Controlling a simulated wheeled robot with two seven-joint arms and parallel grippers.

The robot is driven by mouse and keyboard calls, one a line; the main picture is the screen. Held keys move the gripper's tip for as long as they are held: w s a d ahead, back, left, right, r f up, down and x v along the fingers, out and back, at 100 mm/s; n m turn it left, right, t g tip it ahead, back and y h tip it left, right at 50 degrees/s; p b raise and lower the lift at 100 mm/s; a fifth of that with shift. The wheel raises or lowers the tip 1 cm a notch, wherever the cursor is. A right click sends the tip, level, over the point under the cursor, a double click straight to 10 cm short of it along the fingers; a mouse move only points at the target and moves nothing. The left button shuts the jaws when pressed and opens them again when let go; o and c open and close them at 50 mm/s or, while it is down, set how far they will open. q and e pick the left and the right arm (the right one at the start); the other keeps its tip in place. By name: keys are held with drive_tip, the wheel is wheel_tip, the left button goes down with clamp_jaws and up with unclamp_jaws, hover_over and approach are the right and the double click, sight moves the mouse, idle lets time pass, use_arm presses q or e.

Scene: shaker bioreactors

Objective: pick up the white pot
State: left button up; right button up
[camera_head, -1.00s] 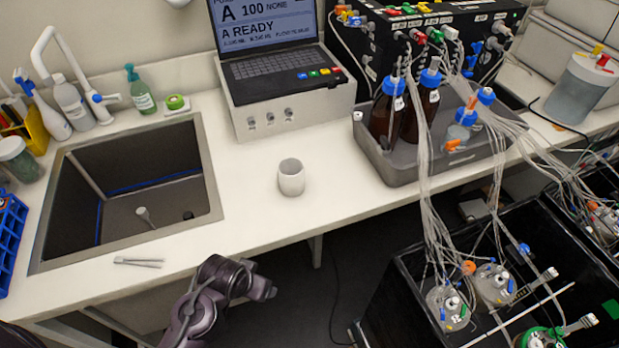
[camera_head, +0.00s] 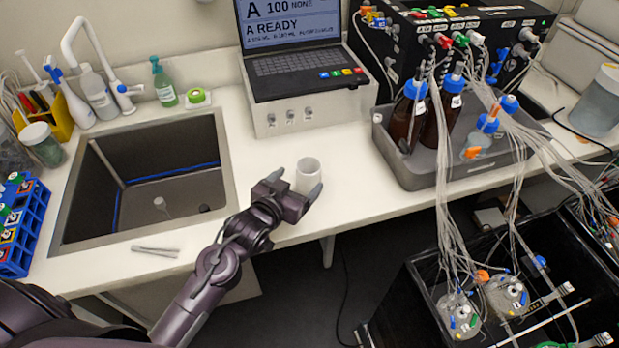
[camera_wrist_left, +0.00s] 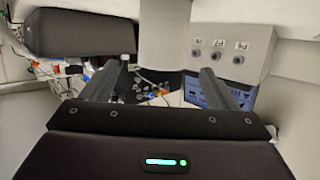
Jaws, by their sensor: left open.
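The white pot (camera_head: 309,172) stands upright on the white counter, near its front edge and in front of the laptop stand. My left gripper (camera_head: 295,184) is open at the pot's near side, its two fingertips spread to either side of the pot's near part. The gripper hides the pot's lower left part. In the left wrist view the pot (camera_wrist_left: 165,38) shows at the top centre, in line with the gap between the fingers (camera_wrist_left: 160,83). I cannot tell whether a finger touches it. My right gripper is not in view.
A sink (camera_head: 75,215) lies to the left, with tweezers (camera_head: 155,251) at its front edge. The laptop stand (camera_head: 300,112) is behind the pot. A grey tray (camera_head: 405,170) with brown bottles (camera_head: 405,125) and hanging tubes stands to the right. Bare counter surrounds the pot.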

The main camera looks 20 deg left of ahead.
sight(314, 161)
use_arm(q)
drive_tip(key=w, duration=0.2)
drive_tip(key=w+t+p, duration=0.1)
drive_tip(key=shift+w+d+r, duration=0.25)
drive_tip(key=shift+w+d, duration=0.05)
drive_tip(key=shift+w, duration=0.05)
drive_tip(key=x, duration=0.2)
drive_tip(key=p+x, duration=0.1)
drive_tip(key=shift+w+f+p, duration=0.3)
drive_tip(key=shift+w+f, duration=0.05)
drive_tip(key=shift+w+d+f, duration=0.1)
drive_tip(key=shift+w+f, duration=0.2)
drive_tip(key=shift+w, duration=0.3)
drive_tip(key=shift+s, duration=0.1)
drive_tip(key=shift+c, duration=0.2)
drive_tip(key=c, duration=1)
